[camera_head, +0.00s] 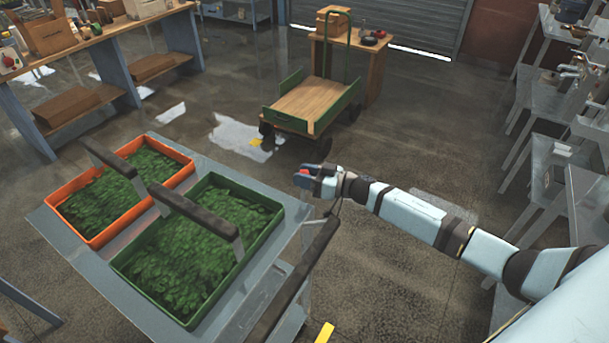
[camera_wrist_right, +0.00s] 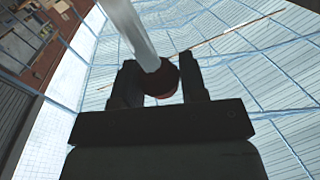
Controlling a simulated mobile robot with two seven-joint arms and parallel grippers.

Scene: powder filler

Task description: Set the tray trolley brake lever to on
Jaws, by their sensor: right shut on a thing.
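The tray trolley (camera_head: 82,285) stands at the lower left of the head view. My right gripper (camera_head: 302,177) is just beyond its right rear corner. In the right wrist view the two dark fingers of my right gripper (camera_wrist_right: 160,76) are closed around a dark red knob (camera_wrist_right: 164,82). The knob sits at the end of a pale rod, the brake lever (camera_wrist_right: 134,28). Whether the lever is at on or off I cannot tell. My left gripper is not in view.
An orange tray (camera_head: 67,222) and a green tray (camera_head: 150,309) of leaves lie on the trolley under dark handles. A green flatbed cart (camera_head: 312,104) stands beyond, a workbench (camera_head: 105,35) at upper left, and grey shelving (camera_head: 545,150) at right. Floor between is open.

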